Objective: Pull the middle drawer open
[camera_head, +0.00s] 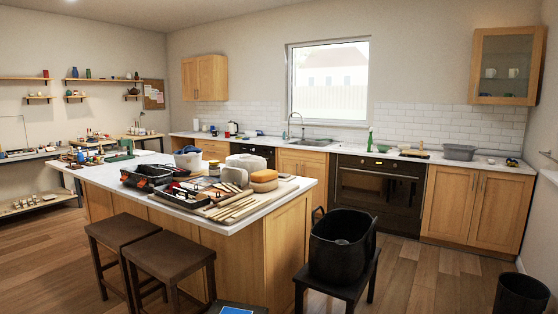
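I cannot make out a middle drawer in the head view. The wooden kitchen island (288,222) shows plain panels on the sides facing me. The wooden base cabinet (465,208) at the right back has two closed doors with vertical handles. A dark oven (378,192) stands left of it, and another wooden cabinet (302,163) is under the sink. Neither of my grippers is in view.
Two brown stools (168,256) stand before the island. A black bucket (340,248) sits on a dark stool to its right. A black bin (521,294) is at the lower right. Pottery tools cover the island top. Wooden floor (430,275) is free at the right.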

